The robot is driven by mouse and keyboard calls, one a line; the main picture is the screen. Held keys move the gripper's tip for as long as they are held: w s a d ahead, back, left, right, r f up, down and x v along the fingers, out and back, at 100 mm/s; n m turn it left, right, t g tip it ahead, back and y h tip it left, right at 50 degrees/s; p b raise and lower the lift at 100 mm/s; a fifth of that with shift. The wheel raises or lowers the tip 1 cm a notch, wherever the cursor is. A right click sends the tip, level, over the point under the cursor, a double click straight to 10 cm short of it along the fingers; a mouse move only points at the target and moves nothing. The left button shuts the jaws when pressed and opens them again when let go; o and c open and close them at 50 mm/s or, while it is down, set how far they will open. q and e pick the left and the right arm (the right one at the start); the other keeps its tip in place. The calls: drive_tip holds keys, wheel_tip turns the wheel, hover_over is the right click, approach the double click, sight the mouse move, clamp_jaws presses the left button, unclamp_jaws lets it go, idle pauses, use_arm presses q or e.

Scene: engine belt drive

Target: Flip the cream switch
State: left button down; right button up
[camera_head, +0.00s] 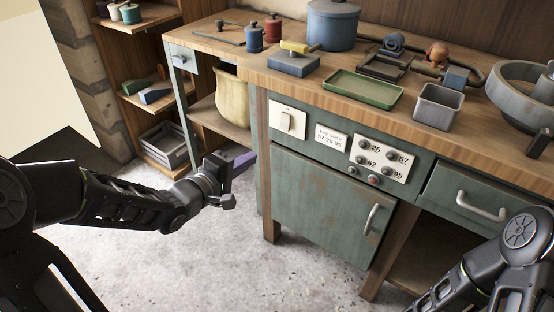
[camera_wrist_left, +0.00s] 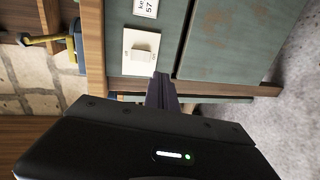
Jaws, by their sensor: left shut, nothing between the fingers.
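The cream switch (camera_head: 289,121) is a rocker on a pale plate, on the green front of the workbench at its left end. It also shows in the left wrist view (camera_wrist_left: 142,46), just beyond the fingertips. My left gripper (camera_head: 244,162) is shut and empty, to the left of the switch and lower in the head view, apart from it. Its purple-grey fingers also show in the left wrist view (camera_wrist_left: 161,88). My right arm comes in at the lower right of the head view; its gripper is out of view.
Right of the switch are a key code label (camera_head: 331,137) and a knob panel (camera_head: 380,159). Below is a cabinet door with a handle (camera_head: 372,219). The bench top holds a green tray (camera_head: 362,89), a grey bin (camera_head: 437,106) and a blue pot (camera_head: 332,25). The floor before the cabinet is clear.

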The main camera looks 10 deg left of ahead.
sight(284, 128)
use_arm(q)
drive_tip(key=shift+s+a+r+t+h, duration=0.1)
drive_tip(key=shift+a+r+t+h, duration=0.1)
drive_tip(key=shift+r, duration=0.3)
drive_tip(key=shift+a+r+t+h, duration=0.1)
drive_tip(key=shift+a+r, duration=0.05)
drive_tip(key=shift+r, duration=0.35)
use_arm(e)
drive_tip(key=shift+w+f, duration=0.1)
drive_tip(key=shift+f, duration=0.85)
use_arm(q)
drive_tip(key=shift+f+b, duration=0.1)
drive_tip(key=shift+b, duration=0.2)
use_arm(e)
drive_tip(key=shift+f, duration=0.1)
